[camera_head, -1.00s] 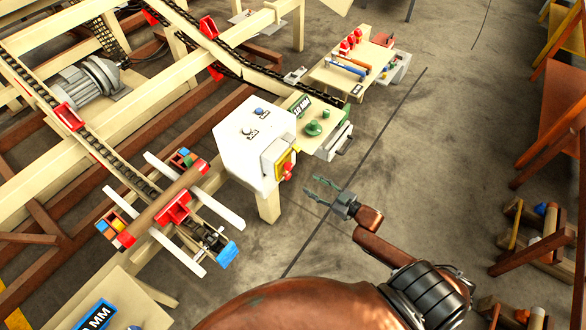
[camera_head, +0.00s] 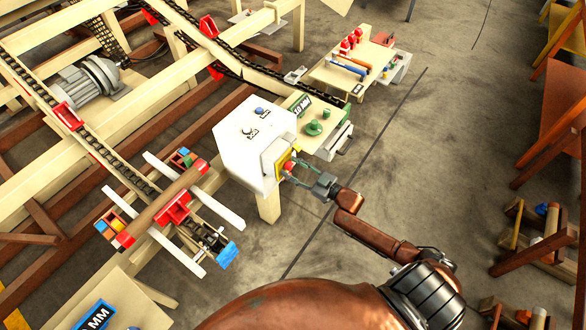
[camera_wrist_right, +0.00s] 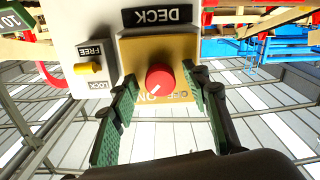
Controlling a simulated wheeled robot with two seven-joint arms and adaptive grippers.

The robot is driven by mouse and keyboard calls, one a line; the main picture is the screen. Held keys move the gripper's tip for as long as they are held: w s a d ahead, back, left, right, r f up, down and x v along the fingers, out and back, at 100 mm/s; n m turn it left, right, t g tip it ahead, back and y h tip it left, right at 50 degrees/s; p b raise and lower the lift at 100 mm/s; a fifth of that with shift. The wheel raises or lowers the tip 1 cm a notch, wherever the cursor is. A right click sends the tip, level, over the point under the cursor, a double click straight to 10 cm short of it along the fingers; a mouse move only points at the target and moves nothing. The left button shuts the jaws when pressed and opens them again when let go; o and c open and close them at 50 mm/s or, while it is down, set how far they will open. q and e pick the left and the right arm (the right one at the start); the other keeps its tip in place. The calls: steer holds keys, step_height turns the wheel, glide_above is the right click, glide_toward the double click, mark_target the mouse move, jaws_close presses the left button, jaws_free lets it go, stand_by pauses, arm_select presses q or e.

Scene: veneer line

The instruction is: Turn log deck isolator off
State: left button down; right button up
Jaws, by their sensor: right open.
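The isolator is a red round knob (camera_wrist_right: 160,78) on a yellow plate (camera_wrist_right: 130,52) under a black label reading DECK (camera_wrist_right: 160,16), upside down in the right wrist view. A white mark on the knob points to the picture's lower left. Lettering below it is partly hidden by the knob and hard to read. In the head view the knob (camera_head: 289,167) is on the side of a white box (camera_head: 238,150). My right gripper (camera_head: 300,172) is open, its fingertips at the knob. In the wrist view its green fingers (camera_wrist_right: 158,92) stand either side of the knob, apart from it.
A yellow lever (camera_wrist_right: 88,69) between FREE and LOCK labels is beside the plate. The log carriage (camera_head: 165,200) is to the left.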

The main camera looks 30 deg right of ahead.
steer(key=shift+c, duration=0.7)
steer(key=shift+c, duration=0.8)
steer(key=c, duration=0.9)
steer(key=shift+o, duration=0.2)
